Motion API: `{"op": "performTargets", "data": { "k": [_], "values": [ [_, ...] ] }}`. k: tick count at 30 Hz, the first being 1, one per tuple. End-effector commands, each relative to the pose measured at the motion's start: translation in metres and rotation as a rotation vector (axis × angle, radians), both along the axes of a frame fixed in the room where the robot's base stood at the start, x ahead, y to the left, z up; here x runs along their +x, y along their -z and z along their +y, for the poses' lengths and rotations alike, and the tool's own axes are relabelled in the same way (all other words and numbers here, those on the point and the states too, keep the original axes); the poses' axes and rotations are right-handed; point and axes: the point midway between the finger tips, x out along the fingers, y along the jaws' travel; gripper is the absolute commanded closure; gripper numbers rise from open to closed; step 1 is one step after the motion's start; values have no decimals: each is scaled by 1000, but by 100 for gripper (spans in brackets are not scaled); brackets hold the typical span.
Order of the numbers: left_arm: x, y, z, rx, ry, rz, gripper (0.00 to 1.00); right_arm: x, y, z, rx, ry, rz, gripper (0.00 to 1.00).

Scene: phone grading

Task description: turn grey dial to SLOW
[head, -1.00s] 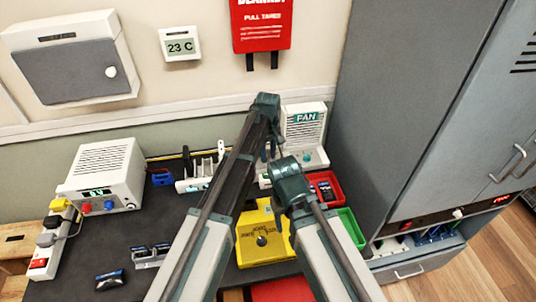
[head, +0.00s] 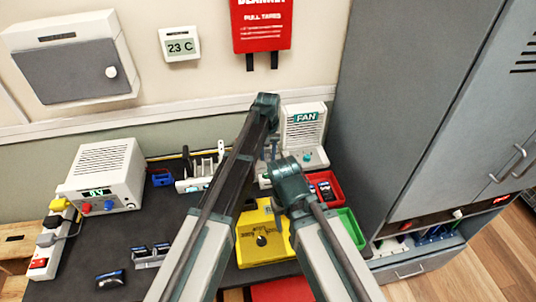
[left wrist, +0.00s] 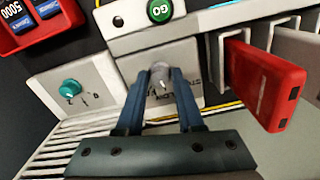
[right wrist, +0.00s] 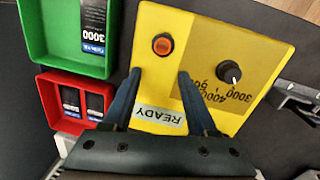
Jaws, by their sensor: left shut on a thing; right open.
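The grey dial (left wrist: 160,72) sits on a pale panel (left wrist: 188,95) in the left wrist view, with a white pointer mark on it. My left gripper (left wrist: 160,82) is shut on the dial, one finger on each side. Small lettering beside the dial is partly covered by a finger and too small to read. A green GO button (left wrist: 160,11) is on the same device. My right gripper (right wrist: 160,76) is open and empty above a yellow box (right wrist: 205,35) that has a black knob (right wrist: 229,72) and a READY label. In the head view my arms hide the dial.
A fan unit (head: 304,122) with a teal knob (left wrist: 71,87) stands beside the dial's device. A red phone (left wrist: 262,85) stands in a slot on the other side. Red (right wrist: 43,92) and green (right wrist: 63,68) trays hold boxes. A grey cabinet (head: 400,110) bounds the right.

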Motion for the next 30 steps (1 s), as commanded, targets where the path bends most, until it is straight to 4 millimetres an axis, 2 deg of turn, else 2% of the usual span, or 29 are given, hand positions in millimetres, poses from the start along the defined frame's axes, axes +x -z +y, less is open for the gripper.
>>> {"op": "performTargets", "data": {
  "k": [12, 29, 30],
  "values": [
    [0, 0, 0, 0, 182, 0, 100, 0, 0, 0, 0, 0, 0, 42],
    [0, 0, 0, 0, 209, 1, 100, 0, 0, 0, 0, 0, 0, 42],
    [0, 0, 0, 0, 209, 1, 58, 0, 0, 0, 0, 0, 0, 42]
  ]
}}
